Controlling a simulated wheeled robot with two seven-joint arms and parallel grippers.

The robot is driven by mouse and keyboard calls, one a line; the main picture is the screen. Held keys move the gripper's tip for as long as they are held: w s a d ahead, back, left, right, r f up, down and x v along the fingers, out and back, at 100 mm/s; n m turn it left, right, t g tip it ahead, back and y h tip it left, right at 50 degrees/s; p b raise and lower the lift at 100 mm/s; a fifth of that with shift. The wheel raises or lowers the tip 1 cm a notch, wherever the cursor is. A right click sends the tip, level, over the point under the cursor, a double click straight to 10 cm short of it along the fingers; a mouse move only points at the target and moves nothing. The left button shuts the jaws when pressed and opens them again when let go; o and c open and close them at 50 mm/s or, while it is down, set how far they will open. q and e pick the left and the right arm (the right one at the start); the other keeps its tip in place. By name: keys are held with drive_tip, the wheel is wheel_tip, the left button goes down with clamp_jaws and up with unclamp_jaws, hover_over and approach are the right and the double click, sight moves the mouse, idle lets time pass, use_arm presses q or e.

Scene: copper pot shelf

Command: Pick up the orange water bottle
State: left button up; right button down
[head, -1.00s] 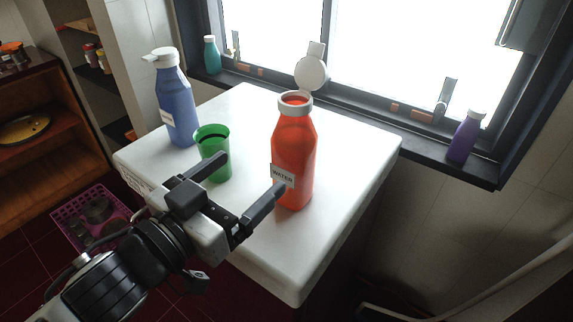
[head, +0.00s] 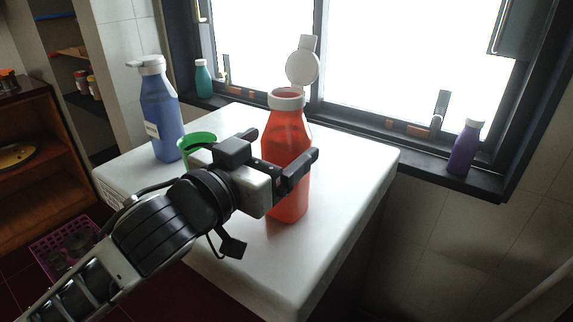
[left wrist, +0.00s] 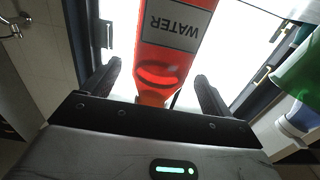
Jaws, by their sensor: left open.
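The orange water bottle (head: 288,140) stands upright on the white table, with its white lid flipped open. In the left wrist view the bottle (left wrist: 172,60) shows its WATER label, between and beyond the fingers. My left gripper (head: 283,155) is open at the near side of the bottle, its fingers reaching to either side of it. In the left wrist view my gripper's fingertips (left wrist: 158,80) are apart with nothing clamped. The gripper hides part of the bottle's middle in the head view. My right gripper is not in view.
A green cup (head: 196,142) stands left of the gripper, partly hidden by it. A blue bottle (head: 160,115) stands behind it on the white table (head: 350,165). A teal bottle (head: 203,78) and a purple bottle (head: 464,150) stand on the window sill. The table's right part is clear.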

use_arm(q)
drive_tip(key=x, duration=0.3)
drive_tip(key=shift+w+d+f, duration=0.15)
drive_tip(key=shift+d, duration=0.1)
drive_tip(key=shift+c, duration=0.3)
drive_tip(key=c, duration=1.4)
